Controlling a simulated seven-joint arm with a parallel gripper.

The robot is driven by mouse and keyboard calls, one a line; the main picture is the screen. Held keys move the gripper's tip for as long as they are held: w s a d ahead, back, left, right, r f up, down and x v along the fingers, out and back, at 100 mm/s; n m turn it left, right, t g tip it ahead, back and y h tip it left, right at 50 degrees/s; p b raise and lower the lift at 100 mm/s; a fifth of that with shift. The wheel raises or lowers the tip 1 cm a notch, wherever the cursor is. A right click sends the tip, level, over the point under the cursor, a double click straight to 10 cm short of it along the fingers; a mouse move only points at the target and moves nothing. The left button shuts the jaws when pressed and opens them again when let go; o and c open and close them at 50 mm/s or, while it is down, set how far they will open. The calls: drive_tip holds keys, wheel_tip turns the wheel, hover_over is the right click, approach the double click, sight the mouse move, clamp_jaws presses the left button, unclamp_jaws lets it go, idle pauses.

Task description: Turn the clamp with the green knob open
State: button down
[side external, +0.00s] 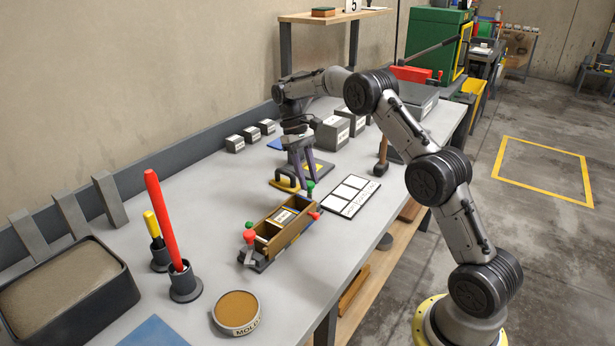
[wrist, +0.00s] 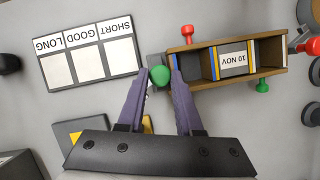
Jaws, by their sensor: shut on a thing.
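The mold (side external: 284,232) is a long brown box with compartments and a white label, lying on the grey bench. In the wrist view the mold (wrist: 228,62) has its label reading "10 NOV". The clamp's green knob (wrist: 159,75) stands by a grey block at the mold's left end; it also shows in the side view (side external: 310,186). My gripper (wrist: 161,73) reaches down from above, its two purple fingers closed on either side of this knob. In the side view my gripper (side external: 308,177) is at the mold's far end. The contact faces are partly hidden.
Another green knob (wrist: 262,86) and a red knob (wrist: 187,30) stick out from the mold's sides. A LONG/GOOD/SHORT card (side external: 349,195) lies beside it. A yellow-handled tool (side external: 286,182) is close behind my fingers. Grey blocks (side external: 333,133) and a mallet (side external: 381,160) stand farther back.

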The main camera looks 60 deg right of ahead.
drive_tip(key=c, duration=0.6)
unclamp_jaws()
drive_tip(key=shift+w+r, duration=0.1)
drive_tip(key=v, duration=0.7)
drive_tip(key=shift+r, duration=0.15)
